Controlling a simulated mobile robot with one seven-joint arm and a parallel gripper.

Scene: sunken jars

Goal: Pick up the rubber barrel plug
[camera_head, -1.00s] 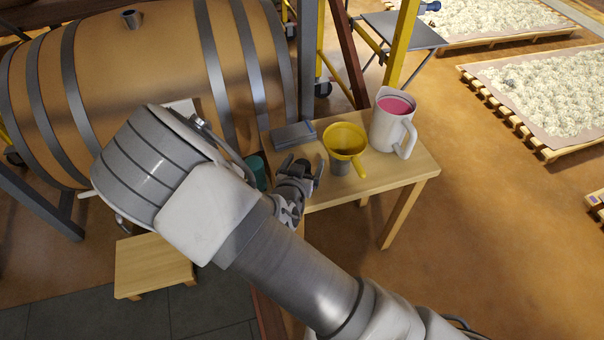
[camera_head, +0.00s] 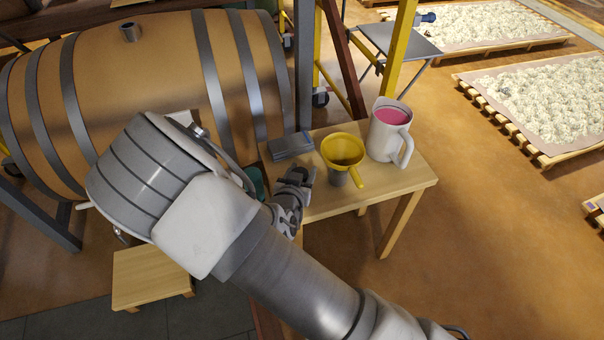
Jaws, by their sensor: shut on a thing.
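My gripper (camera_head: 304,174) is over the left part of the small wooden table (camera_head: 400,184), left of the yellow funnel. Its jaws are closed on a small dark thing, which I take to be the rubber barrel plug. The jaws hide nearly all of the plug, so its shape and tilt cannot be made out. I cannot tell whether it is clear of the tabletop.
A yellow funnel (camera_head: 342,148) stands close right of my gripper, with a white jug (camera_head: 388,130) of pink liquid beyond it. A grey box (camera_head: 291,145) lies behind. A teal container (camera_head: 257,180) is partly hidden by my arm. The large barrel (camera_head: 150,75) is left.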

